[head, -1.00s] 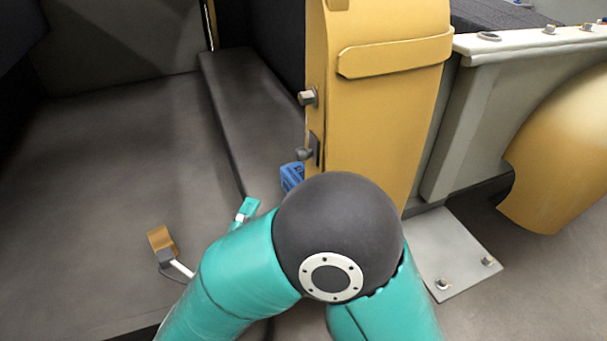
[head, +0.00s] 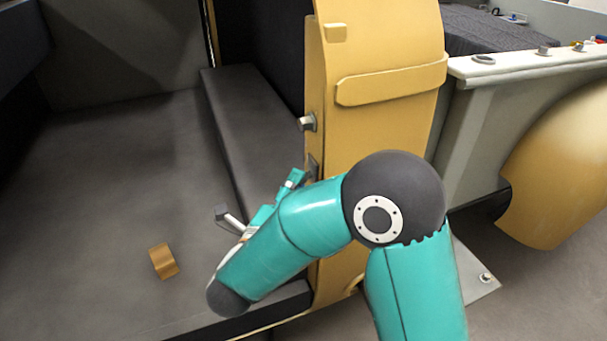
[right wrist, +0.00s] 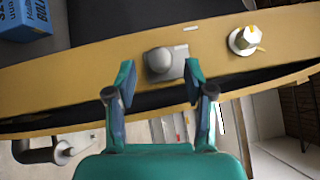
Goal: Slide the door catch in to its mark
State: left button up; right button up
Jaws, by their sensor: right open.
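The door catch is a grey rounded knob (right wrist: 162,61) on a small plate in the yellow door edge (right wrist: 95,75). In the head view only its plate (head: 313,167) shows, beside my gripper; the knob is hidden. A short white mark (right wrist: 192,28) lies on the door edge just beyond the catch in the right wrist view. My right gripper (right wrist: 160,78) is open, one finger on each side of the catch in the picture. I cannot tell whether a finger touches it. In the head view the right gripper (head: 293,180) is at the door edge. My left gripper is not in view.
A bolt (head: 308,122) sticks out of the door edge above the catch. A blue box (right wrist: 24,20) is at the upper left of the right wrist view. A dark sill (head: 250,125) runs behind the gripper.

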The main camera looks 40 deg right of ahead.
jog(key=shift+x, duration=1.25)
grip_shut()
